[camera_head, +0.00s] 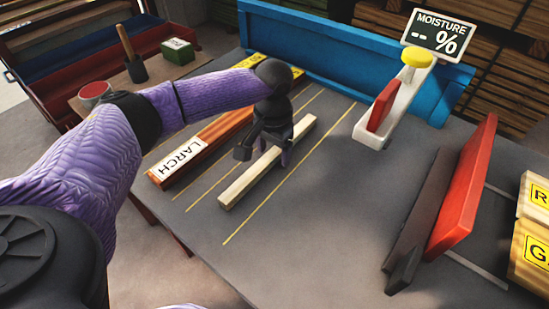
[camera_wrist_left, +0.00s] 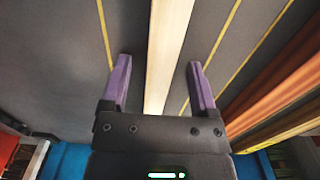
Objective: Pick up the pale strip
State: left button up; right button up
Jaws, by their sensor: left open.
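The pale strip (camera_head: 250,180) lies flat on the grey table between yellow lines. My left gripper (camera_head: 272,155) is over the strip's middle, pointing down, and hides part of it. In the left wrist view the pale strip (camera_wrist_left: 170,50) runs lengthwise between the two purple fingers of my left gripper (camera_wrist_left: 160,85). The fingers are open, one on each side of the strip, with gaps on both sides. I cannot tell how far the fingertips are above the table. My right gripper is not in view.
A reddish-brown strip labelled LARCH (camera_head: 182,162) lies left of the pale strip. A white moisture meter (camera_head: 400,105) with a yellow knob stands at the back right, before a blue bin wall (camera_head: 330,50). A red board (camera_head: 465,190) leans at the right.

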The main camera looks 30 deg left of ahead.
pick_arm(q)
jog(key=shift+r, duration=0.1)
grip_shut()
